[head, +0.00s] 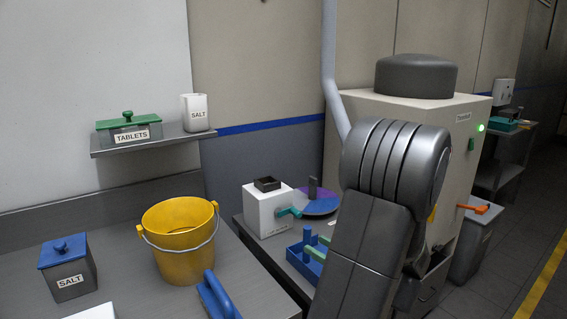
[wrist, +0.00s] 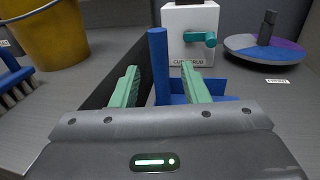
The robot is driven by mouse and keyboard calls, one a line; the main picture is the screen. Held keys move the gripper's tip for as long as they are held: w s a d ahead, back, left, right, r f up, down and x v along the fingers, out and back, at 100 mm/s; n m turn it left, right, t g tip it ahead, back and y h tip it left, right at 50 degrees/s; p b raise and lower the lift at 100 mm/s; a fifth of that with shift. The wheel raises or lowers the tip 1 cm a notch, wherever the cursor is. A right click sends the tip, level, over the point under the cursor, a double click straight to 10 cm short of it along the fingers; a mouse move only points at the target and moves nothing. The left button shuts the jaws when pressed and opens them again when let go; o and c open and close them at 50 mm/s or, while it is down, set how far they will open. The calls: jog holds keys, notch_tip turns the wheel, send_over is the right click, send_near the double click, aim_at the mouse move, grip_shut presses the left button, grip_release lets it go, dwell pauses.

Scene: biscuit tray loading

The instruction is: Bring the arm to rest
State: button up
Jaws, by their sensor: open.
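My gripper (wrist: 158,72) is open, its two green fingers apart with nothing held between them. The upright blue handle of a blue tray (wrist: 218,86) shows in the gap between the fingers in the wrist view; I cannot tell whether either finger touches it. In the head view my gripper (head: 319,246) is low over the blue tray (head: 296,262), on the lower bench right of the yellow bucket. My grey arm covers the tray's right part there.
A white box with a teal crank (head: 266,213) and a blue-purple turntable (head: 318,205) stand just behind the tray. The yellow bucket (head: 178,250), a blue brush (head: 216,297) and a salt tin (head: 70,275) are at left. A beige cabinet (head: 455,140) stands behind my arm.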

aim_at(310, 239)
jog(key=x, duration=0.4)
jog(key=shift+w+a+r, duration=0.15)
jog(key=shift+r, duration=0.95)
